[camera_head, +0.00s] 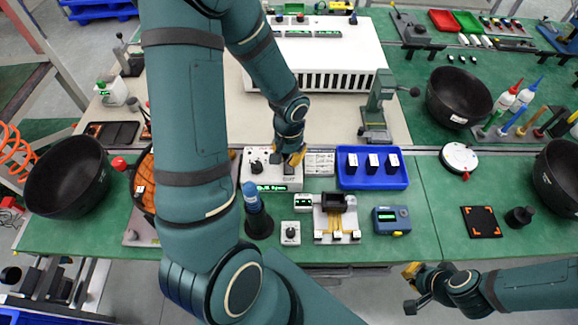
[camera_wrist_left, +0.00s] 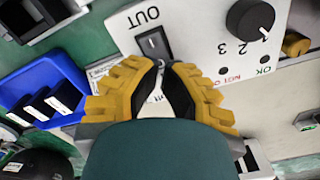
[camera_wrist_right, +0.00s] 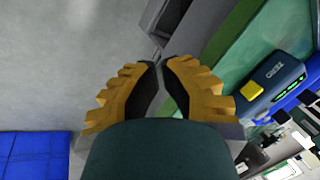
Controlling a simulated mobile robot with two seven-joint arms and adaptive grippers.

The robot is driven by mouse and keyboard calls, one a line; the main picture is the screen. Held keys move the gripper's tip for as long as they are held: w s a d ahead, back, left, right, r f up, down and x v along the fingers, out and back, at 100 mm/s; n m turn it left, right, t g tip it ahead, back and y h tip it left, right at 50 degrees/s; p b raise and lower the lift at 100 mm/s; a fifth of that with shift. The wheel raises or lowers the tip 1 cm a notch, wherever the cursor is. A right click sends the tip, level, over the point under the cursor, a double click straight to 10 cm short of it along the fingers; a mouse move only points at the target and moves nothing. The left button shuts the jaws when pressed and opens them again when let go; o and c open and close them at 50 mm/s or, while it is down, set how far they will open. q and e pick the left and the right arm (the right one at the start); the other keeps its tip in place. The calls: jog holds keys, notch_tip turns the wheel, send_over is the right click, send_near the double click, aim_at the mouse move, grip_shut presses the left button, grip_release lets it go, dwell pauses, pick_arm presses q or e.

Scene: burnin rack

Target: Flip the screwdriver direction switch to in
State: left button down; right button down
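The direction switch (camera_wrist_left: 153,45) is a small black rocker on a white control box (camera_wrist_left: 200,35). The word OUT is printed beside one end of it; the other end's label is mostly hidden behind my fingers. I cannot tell which way the rocker is tipped. In the head view the control box (camera_head: 255,163) stands at the table's middle, with a green display on its front. My left gripper (camera_wrist_left: 163,64) is shut and empty, its fingertips right at the rocker's lower end; contact is unclear. My right gripper (camera_wrist_right: 160,64) is shut and empty, off the table's front edge.
A blue tray (camera_head: 372,181) with several black pieces is right of the box. A blue-handled tool (camera_head: 251,196) stands in a black holder in front. A black knob (camera_wrist_left: 250,20) sits on the same panel. Black bowls (camera_head: 68,188) stand farther out.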

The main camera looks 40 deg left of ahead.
pick_arm(q)
jog(key=shift+f+b, duration=0.9)
jog(key=shift+f, duration=0.1)
dwell(0.4)
jog(key=shift+r, duration=0.1)
jog(key=shift+r+p, duration=2.6)
jog(key=shift+r, duration=0.85)
